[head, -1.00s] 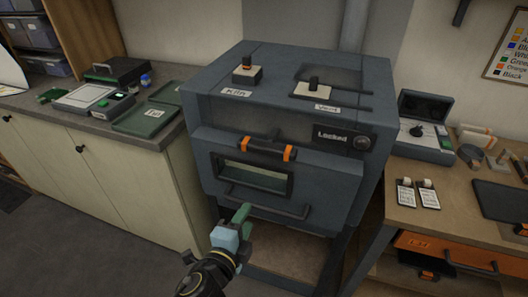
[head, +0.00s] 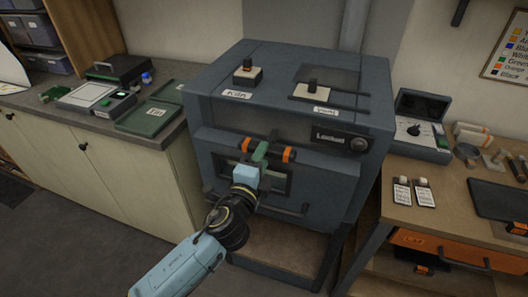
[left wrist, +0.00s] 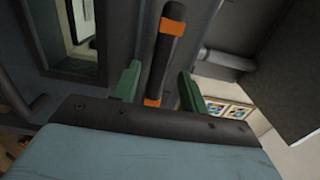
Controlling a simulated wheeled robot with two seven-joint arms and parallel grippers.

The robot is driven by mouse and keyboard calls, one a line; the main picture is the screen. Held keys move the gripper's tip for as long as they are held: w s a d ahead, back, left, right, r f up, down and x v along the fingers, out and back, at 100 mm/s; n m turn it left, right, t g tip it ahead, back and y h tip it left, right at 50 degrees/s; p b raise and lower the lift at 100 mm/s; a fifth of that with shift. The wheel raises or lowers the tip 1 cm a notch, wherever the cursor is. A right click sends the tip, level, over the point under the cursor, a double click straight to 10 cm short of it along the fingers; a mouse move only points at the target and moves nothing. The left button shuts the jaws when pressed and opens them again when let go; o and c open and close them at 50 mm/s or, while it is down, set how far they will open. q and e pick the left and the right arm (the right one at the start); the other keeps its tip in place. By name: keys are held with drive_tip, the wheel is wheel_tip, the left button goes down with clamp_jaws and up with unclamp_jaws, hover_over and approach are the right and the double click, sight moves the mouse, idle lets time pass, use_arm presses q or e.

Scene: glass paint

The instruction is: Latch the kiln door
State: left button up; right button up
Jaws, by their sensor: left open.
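The dark grey kiln (head: 215,130) stands in the middle of the head view. Its door (head: 330,185) looks closed, with a window and a lower bar handle (head: 285,207). The latch handle (head: 288,154), a black bar with orange bands, sits across the top of the door; it also shows in the left wrist view (left wrist: 166,55). My left gripper (head: 262,152) is open in front of the latch handle. In the left wrist view, its green fingers (left wrist: 160,88) stand on either side of the bar, with gaps visible. My right gripper is not in view.
A "Locked" plate (head: 328,138) with a round dark piece is right of the latch handle. Two switches, one labelled Kiln (head: 247,73), sit on the kiln top. A counter (head: 75,122) is at left and a workbench (head: 400,225) at right.

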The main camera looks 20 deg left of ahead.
use_arm(q)
drive_tip(key=shift+w, duration=0.95)
clamp_jaws()
